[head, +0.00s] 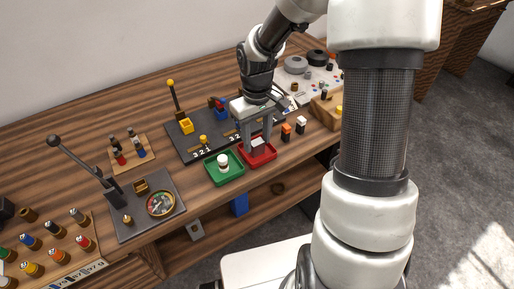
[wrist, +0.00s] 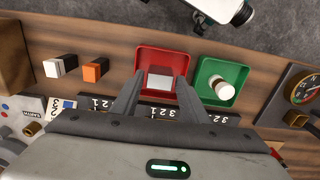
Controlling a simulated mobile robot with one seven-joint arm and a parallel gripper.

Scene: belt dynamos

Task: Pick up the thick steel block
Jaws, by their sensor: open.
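The thick steel block (head: 259,145) stands in the red tray (head: 270,157) near the table's front edge. In the wrist view the block (wrist: 160,80) shows its pale grey top in the red tray (wrist: 176,56). My gripper (head: 256,146) is over the red tray with its fingers pointing down. In the wrist view my gripper (wrist: 158,84) is open, with one finger on each side of the block. I cannot tell whether either finger touches it. The fingers hide part of the tray.
A green tray (head: 212,178) with a white-topped cylinder (head: 223,162) stands just left of the red tray. An orange-topped block (head: 286,131) and a white-topped block (head: 301,124) stand to the right. A dark numbered board (head: 187,149) lies behind.

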